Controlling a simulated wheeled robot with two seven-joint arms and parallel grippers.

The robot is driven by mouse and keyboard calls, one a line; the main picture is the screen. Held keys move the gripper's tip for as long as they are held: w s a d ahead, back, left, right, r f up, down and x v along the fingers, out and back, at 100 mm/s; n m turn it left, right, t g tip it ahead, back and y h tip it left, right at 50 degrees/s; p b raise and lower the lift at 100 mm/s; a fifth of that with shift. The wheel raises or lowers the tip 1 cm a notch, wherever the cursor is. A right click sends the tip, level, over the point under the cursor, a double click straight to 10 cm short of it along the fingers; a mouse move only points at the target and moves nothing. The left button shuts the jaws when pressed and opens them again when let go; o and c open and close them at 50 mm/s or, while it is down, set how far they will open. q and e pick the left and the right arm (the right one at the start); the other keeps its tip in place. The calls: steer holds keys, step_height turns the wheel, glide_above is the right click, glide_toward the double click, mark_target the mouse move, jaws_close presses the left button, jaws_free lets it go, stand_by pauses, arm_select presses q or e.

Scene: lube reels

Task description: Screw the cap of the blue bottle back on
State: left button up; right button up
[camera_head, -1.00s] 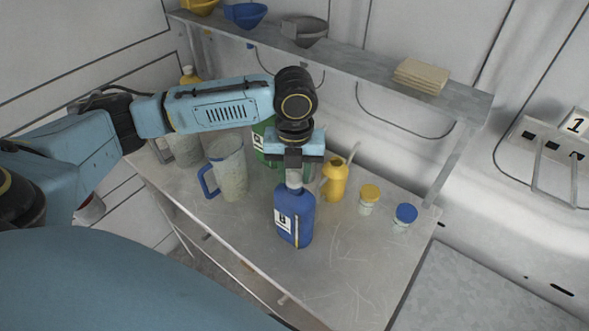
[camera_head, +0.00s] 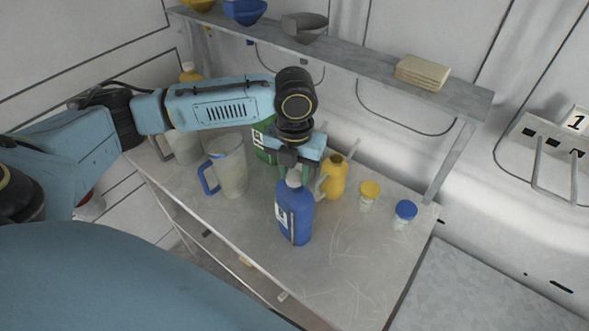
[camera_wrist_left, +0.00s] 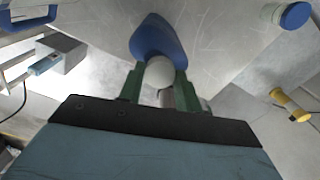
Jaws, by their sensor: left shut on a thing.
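The blue bottle (camera_head: 296,215) stands upright on the bench, its white label partly turned to the left. Its pale cap (camera_head: 294,178) sits at the top of the neck; it also shows in the left wrist view (camera_wrist_left: 159,72), with the blue bottle (camera_wrist_left: 157,35) beyond it. My left gripper (camera_head: 295,170) is right above the bottle, pointing down. Its green fingers (camera_wrist_left: 158,82) are shut on the cap, one on each side. The thread under the cap is hidden. My right gripper is not in view.
A clear jug (camera_head: 229,165) with a blue handle stands left of the bottle, a green bottle (camera_head: 262,143) behind. A yellow oil can (camera_head: 335,178), a yellow-lidded jar (camera_head: 369,195) and a blue-lidded jar (camera_head: 404,214) stand to the right. The shelf (camera_head: 360,60) runs behind. The bench front is clear.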

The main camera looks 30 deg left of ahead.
arm_select(q)
steer(key=shift+m, duration=0.7)
steer(key=m, duration=0.4)
steer(key=shift+m, duration=0.6)
steer(key=m, duration=0.4)
steer(key=shift+d+m, duration=0.1)
steer(key=shift+m, duration=0.2)
steer(key=shift+m, duration=0.3)
